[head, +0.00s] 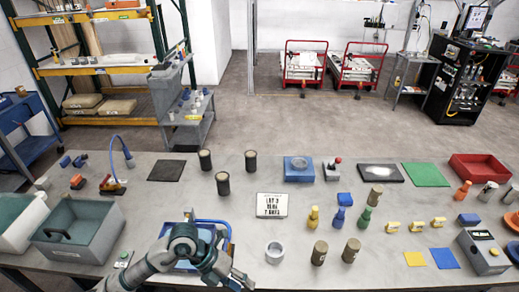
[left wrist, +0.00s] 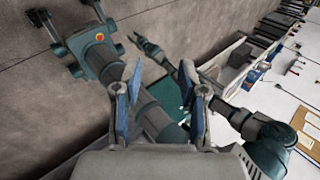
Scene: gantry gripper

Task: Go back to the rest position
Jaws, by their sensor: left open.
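My left arm comes in from the bottom left in the head view and bends over the table's near edge. My left gripper (head: 238,280) is at the bottom, left of a silver ring-shaped part (head: 275,252). In the left wrist view, the left gripper (left wrist: 160,70) has its two blue-padded fingers spread apart with nothing between them. Behind them are dark teal arm links of mine. A slim arm there ends in a small gripper (left wrist: 147,46), which looks like my right one; its jaws are too small to read. No right gripper shows in the head view.
The grey table (head: 140,225) is crowded. A grey-green bin (head: 78,235) stands left of my arm, and a blue-framed item (head: 212,222) lies behind my wrist. Shelving (head: 100,70) is at the back left.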

